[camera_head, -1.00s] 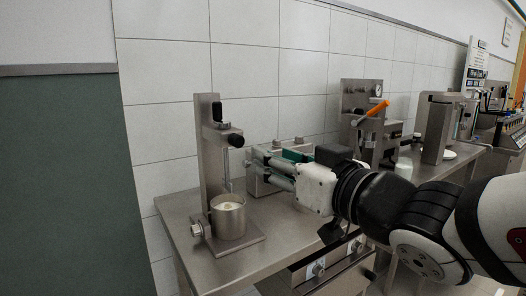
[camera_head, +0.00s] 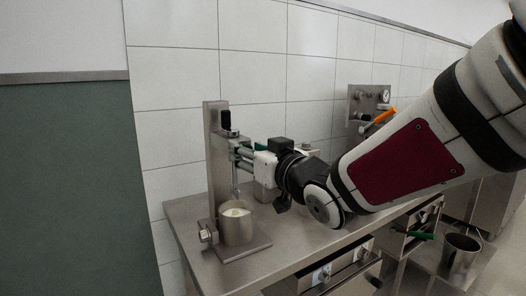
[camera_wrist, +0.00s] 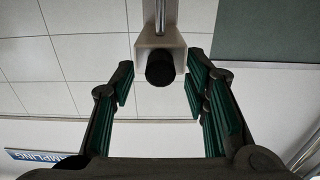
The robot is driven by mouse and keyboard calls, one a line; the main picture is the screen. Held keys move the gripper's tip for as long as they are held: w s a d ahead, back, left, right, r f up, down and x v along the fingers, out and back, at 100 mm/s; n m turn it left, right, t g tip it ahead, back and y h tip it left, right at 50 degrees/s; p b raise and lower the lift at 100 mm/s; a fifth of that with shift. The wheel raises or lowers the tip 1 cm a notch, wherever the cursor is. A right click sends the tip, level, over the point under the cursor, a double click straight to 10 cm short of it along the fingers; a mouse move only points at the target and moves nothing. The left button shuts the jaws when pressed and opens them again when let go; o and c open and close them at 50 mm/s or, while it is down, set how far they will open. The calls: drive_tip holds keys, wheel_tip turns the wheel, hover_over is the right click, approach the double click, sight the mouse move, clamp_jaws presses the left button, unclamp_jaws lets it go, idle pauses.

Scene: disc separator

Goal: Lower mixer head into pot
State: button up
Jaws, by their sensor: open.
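The mixer (camera_head: 215,165) is a steel column on a base plate, with a dark head (camera_head: 226,121) near its top and a thin shaft (camera_head: 235,180) hanging down. The shaft's lower end reaches down to the pot, where I cannot make it out clearly. The steel pot (camera_head: 237,226) stands upright below with whitish contents. My gripper (camera_head: 236,152) is at the mixer head's level, from the right. In the wrist view its green-padded fingers (camera_wrist: 159,88) are open on either side of the mixer's round black knob (camera_wrist: 160,67), with gaps on both sides.
The steel bench (camera_head: 285,240) has free room right of the mixer. A box-like unit (camera_head: 264,193) stands behind my gripper. A device with a gauge and orange handle (camera_head: 372,120) is farther right. A metal container (camera_head: 460,252) sits lower, at the right.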

drive_tip(key=shift+w+a, duration=0.2)
drive_tip(key=shift+w, duration=0.1)
drive_tip(key=shift+c, duration=0.4)
clamp_jaws()
wheel_tip(320, 180, down, 11)
drive_tip(key=b, duration=1)
drive_tip(key=shift+o, duration=0.4)
unclamp_jaws()
drive_tip(key=shift+r, duration=0.2)
